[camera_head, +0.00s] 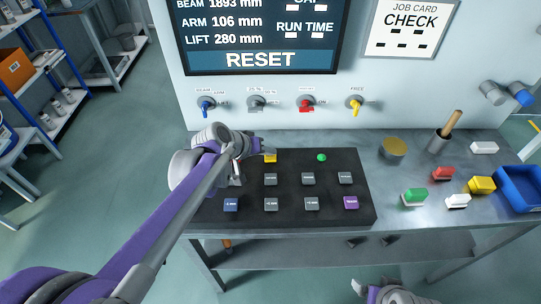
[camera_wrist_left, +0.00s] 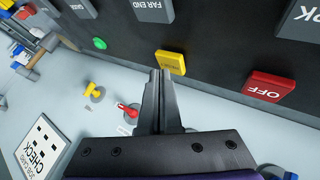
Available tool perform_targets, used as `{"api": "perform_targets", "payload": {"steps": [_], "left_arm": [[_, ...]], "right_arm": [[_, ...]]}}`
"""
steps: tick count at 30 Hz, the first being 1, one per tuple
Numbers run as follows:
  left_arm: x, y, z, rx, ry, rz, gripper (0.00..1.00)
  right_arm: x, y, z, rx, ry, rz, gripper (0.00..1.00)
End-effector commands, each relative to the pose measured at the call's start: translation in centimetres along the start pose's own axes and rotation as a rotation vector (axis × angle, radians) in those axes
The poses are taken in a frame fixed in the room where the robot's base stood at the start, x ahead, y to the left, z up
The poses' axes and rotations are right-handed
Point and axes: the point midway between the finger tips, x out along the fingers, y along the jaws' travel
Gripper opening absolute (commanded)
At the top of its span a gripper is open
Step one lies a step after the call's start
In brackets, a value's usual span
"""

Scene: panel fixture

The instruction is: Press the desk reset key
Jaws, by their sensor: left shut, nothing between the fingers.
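The dark key panel (camera_head: 330,217) lies on the grey desk. A yellow key (camera_head: 270,157) sits at its back edge; its small label is too blurred to read. It also shows in the left wrist view (camera_wrist_left: 171,63). My left gripper (camera_head: 262,146) is shut and empty at the yellow key. In the left wrist view its fingertips (camera_wrist_left: 160,73) are right beside that key; I cannot tell whether they touch it. A red OFF key (camera_wrist_left: 268,86) lies to the right there; my arm mostly hides it in the head view. Part of my right gripper (camera_head: 392,292) shows at the bottom edge.
The wall screen (camera_head: 260,35) reads RESET. Several coloured knobs, including a red one (camera_head: 306,104), stick out below it. Other grey keys and a purple key (camera_head: 351,202) fill the panel.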

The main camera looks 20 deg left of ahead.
Motion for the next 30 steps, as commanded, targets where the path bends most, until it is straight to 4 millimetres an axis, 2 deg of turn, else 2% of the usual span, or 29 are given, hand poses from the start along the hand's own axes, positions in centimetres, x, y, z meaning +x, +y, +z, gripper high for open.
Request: {"api": "perform_targets", "payload": {"steps": [30], "left_arm": [[0.38, -0.27, 0.29, 0.0, 0.0, 0.0, 0.0]], "right_arm": [[0.2, 0.0, 0.11, 0.0, -0.001, 0.0, 0.9]]}}
